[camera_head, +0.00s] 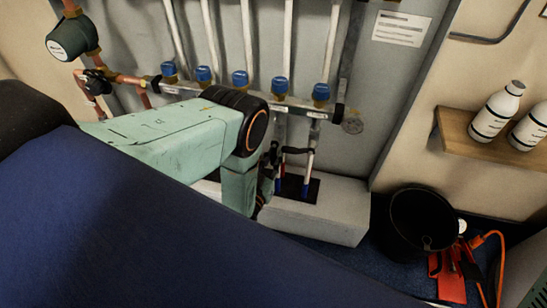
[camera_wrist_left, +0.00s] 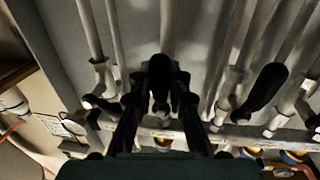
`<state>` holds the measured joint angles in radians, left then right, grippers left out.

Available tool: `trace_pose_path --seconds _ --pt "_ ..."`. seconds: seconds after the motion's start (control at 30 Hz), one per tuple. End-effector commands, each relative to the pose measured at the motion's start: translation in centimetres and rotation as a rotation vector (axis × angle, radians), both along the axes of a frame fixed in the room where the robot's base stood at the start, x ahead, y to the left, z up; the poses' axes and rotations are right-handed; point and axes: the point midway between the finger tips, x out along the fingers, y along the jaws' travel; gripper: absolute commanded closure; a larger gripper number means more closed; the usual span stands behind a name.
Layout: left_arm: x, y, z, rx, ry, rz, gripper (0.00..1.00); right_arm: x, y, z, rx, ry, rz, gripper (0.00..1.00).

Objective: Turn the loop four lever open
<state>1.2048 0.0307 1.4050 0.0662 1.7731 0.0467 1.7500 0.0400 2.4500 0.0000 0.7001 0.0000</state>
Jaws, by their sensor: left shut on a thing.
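The manifold bar (camera_head: 305,106) runs across the wall with several blue-capped valves. My left gripper (camera_head: 270,165) is low in front of it, mostly hidden behind my own pale green forearm in the head view. In the left wrist view my left gripper (camera_wrist_left: 160,98) is shut on a black lever (camera_wrist_left: 160,68), apparently the loop four lever, which sits between its dark fingers. The lever's exact angle is hard to tell. One neighbouring black lever (camera_wrist_left: 265,86) slants to the right, and another (camera_wrist_left: 98,103) is at the left. My right gripper is not in view.
White pipes run close together around the held lever. A black lever (camera_head: 298,150) crosses the rightmost lower pipe. A grey ledge (camera_head: 320,220) lies below. A black bucket (camera_head: 420,222) stands at the right, under a wooden shelf (camera_head: 470,142) with white bottles (camera_head: 497,112).

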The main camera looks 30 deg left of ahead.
Motion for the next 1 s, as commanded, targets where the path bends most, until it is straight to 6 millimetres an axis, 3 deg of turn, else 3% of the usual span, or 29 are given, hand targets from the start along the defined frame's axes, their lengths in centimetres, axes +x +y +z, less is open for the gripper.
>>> trace_pose_path --seconds 0.07,0.1,0.37,0.73,1.0 --pt "-0.2 -0.2 -0.1 -0.004 0.003 -0.005 1.00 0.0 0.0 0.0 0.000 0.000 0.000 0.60" --pt "-0.2 -0.2 -0.1 -0.004 0.003 -0.005 0.82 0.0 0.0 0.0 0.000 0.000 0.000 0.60" --pt "-0.1 -0.1 -0.1 -0.001 0.002 -0.003 0.60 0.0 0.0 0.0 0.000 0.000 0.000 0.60" --pt "-0.5 -0.1 -0.1 0.000 0.003 -0.002 0.60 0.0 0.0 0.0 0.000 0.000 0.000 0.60" --pt "-4.7 -0.5 -0.2 0.000 0.005 -0.002 0.60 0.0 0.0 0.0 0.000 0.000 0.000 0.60"
